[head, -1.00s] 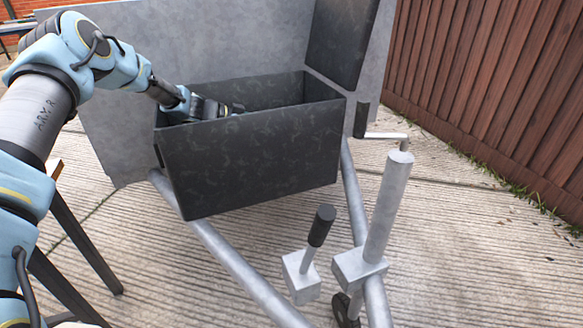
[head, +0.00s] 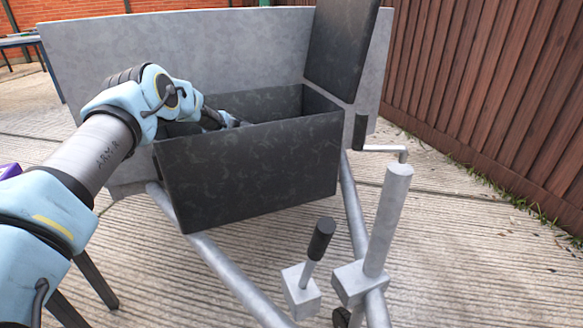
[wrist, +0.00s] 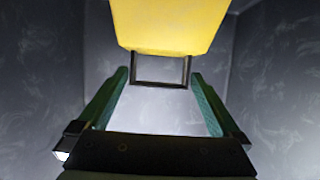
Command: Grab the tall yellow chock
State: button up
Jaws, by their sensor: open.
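The tall yellow chock (wrist: 165,25) shows at the top of the wrist view, with a dark square frame-like part under its lower edge. The rest of it runs out of the picture. My gripper (wrist: 158,85) is open, its two green-lined fingers reaching forward on either side below the yellow body. The fingers look apart from the chock. In the head view my arm reaches down into the black box (head: 250,170), and the front wall hides the fingertips and the chock.
The box has grey inner walls close around my gripper. Its raised lid (head: 341,45) stands at the back right. A grey trailer panel (head: 200,50) rises behind. A jockey post (head: 388,220) and a black-topped lever (head: 321,240) stand in front. A wooden fence (head: 490,90) is at right.

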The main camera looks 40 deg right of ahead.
jog(key=shift+d, duration=0.1)
jog(key=shift+c, duration=0.2)
jog(key=shift+r, duration=0.1)
grip_shut()
dwell(0.4)
